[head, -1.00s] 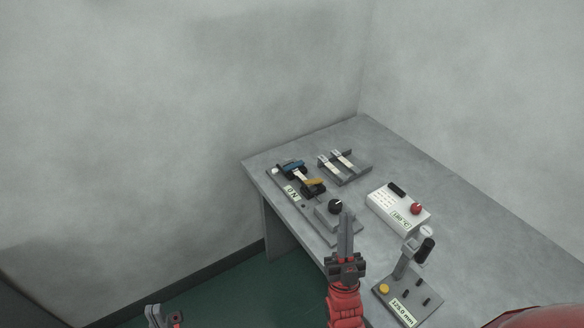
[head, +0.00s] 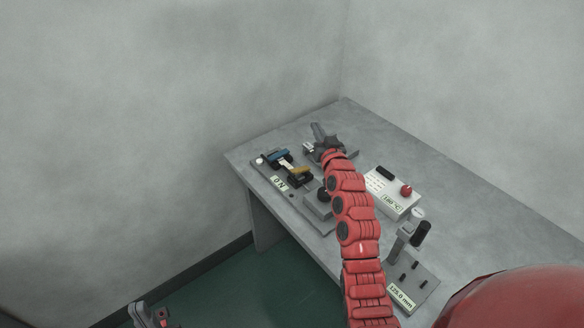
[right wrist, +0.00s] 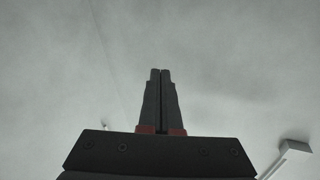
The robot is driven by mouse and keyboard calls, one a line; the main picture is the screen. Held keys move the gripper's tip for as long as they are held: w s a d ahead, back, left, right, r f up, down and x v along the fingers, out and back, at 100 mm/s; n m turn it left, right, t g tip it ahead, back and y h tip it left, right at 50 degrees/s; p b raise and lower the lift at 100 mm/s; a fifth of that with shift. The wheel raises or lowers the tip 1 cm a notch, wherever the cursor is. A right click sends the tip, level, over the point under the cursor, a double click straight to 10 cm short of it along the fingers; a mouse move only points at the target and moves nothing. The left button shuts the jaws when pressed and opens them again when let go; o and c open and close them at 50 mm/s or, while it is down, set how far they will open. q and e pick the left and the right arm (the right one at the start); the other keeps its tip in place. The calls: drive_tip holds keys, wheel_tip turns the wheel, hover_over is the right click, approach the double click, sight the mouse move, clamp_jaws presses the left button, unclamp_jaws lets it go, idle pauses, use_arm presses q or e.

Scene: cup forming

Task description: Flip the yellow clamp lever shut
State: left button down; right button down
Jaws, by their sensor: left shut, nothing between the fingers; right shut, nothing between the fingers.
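The yellow clamp lever (head: 299,173) sits on a black clamp on a grey base plate, left of my right arm. A blue-topped clamp (head: 276,156) stands on the same plate behind it. A small label in front of them reads like "0 N" (head: 280,183). My right gripper (head: 316,129) is shut and empty, above the rack behind the clamps and apart from the lever. In the right wrist view its fingers (right wrist: 160,78) are together against the grey wall. My left gripper (head: 150,315) is low at the picture's bottom left, off the table, shut and empty.
A black knob (head: 323,194) stands on the clamp plate near my right arm. A white box with a red button (head: 406,190) reads 180 °C. A press-like stand with a black handle (head: 421,233) is at front right. The table's right side (head: 480,220) is clear.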

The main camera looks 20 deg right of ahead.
drive_tip(key=s+a+f+n+g+y+b, duration=0.1)
drive_tip(key=s+a+n+g+y, duration=0.4)
drive_tip(key=g, duration=0.5)
drive_tip(key=n+p, duration=0.1)
drive_tip(key=p, duration=0.2)
hover_over(292, 173)
wheel_tip(292, 173, down, 7)
wheel_tip(292, 173, down, 3)
drive_tip(key=shift+d+r+p, duration=0.15)
drive_tip(key=shift+r+p, duration=0.05)
drive_tip(key=shift+p, duration=0.4)
drive_tip(key=shift+f, duration=0.6)
